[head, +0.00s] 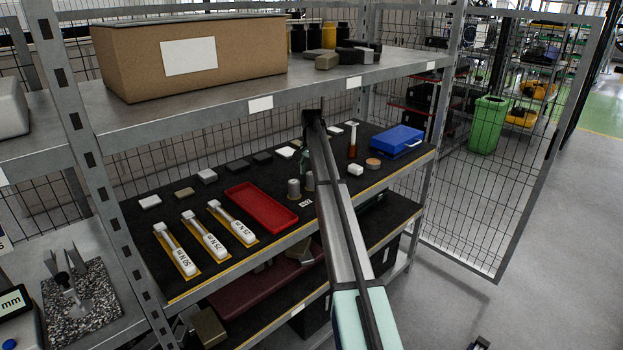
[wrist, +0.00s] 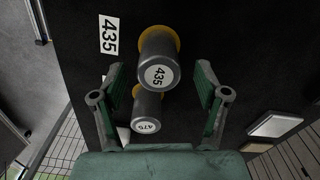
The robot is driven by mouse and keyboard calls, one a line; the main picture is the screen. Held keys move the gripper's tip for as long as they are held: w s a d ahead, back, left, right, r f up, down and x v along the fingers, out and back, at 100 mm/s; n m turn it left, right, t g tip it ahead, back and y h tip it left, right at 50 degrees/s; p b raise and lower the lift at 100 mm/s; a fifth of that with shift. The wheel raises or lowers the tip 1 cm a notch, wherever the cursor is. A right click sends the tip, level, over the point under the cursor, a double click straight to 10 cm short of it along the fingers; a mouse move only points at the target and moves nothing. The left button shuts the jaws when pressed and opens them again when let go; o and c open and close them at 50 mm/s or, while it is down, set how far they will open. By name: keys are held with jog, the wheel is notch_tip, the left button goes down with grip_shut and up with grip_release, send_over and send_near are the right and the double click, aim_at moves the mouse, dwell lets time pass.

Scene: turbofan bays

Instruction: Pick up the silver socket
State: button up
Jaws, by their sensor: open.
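Two silver sockets stand side by side on the dark shelf mat, one (head: 293,189) at left and one (head: 309,182) beside it, partly covered by my arm in the head view. In the wrist view the nearer-to-centre socket (wrist: 157,55) reads 435 on its end and sits on a yellow ring. A second, smaller-looking socket (wrist: 147,108) reads about 475. My gripper (wrist: 160,72) is open, with one green finger on each side of the sockets. I cannot see contact. In the head view my gripper (head: 304,162) is small and mostly hidden.
A white 435 label (wrist: 108,34) lies beside the socket. A red tray (head: 261,207) and several torque wrenches (head: 205,234) are to the left. The upper shelf (head: 240,100) hangs above.

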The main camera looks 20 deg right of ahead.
aim_at(311, 181)
notch_tip(311, 181, down, 4)
jog(key=shift+s+a+f+p, duration=0.15)
jog(key=shift+p, duration=0.75)
jog(key=c, duration=1.4)
